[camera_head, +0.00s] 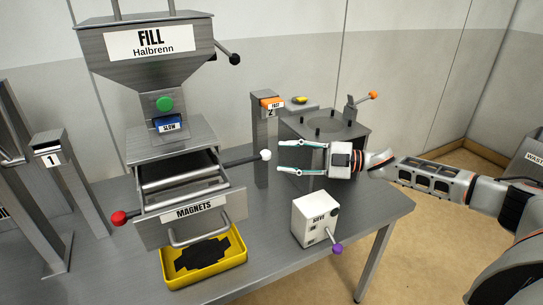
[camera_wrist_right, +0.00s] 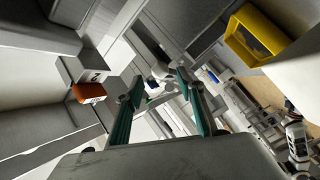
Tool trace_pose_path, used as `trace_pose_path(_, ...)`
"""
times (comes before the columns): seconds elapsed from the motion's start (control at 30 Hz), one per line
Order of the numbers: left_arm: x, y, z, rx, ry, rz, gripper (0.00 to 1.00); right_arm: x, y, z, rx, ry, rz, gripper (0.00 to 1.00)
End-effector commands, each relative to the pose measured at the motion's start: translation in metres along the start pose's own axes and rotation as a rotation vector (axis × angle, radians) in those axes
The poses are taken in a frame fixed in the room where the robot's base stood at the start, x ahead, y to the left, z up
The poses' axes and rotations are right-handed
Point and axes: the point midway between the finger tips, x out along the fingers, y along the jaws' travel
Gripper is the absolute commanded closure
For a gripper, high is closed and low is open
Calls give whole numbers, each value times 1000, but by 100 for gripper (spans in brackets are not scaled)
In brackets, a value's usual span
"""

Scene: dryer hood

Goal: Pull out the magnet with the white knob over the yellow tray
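The white knob (camera_head: 266,155) sits at the end of a dark rod that sticks out of the right side of the hopper stand, beside the magnets drawer (camera_head: 158,236). Silver bars lie across the open drawer. The yellow tray (camera_head: 174,281) lies on the table below the drawer front and holds a dark flat patch; a yellow tray also shows in the right wrist view (camera_wrist_right: 234,42). My right gripper (camera_head: 279,157) is open, fingers pointing left, tips just right of the white knob. Contact is not visible. In the wrist view the space between the fingertips (camera_wrist_right: 155,90) is cluttered and unclear.
A post marked 2 with an orange top (camera_head: 264,140) stands close behind the knob. A red knob (camera_head: 119,218) sticks out left of the drawer. A white sieve box (camera_head: 313,222) with a purple knob stands in front of my right gripper. A grey machine (camera_head: 350,130) stands behind it.

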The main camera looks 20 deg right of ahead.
Motion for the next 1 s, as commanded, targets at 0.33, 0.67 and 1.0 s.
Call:
trace_pose_path(0.33, 0, 1, 1, -1, -1, 1, 75, -50, 0, 0, 1, -1, 0, 62)
trace_pose_path(0.67, 0, 1, 1, -1, -2, 1, 75, -56, 1, 0, 0, 1, 1, 62)
trace_pose_path(1.0, 0, 1, 1, -1, -2, 1, 75, -55, 0, 0, 0, 1, 1, 62)
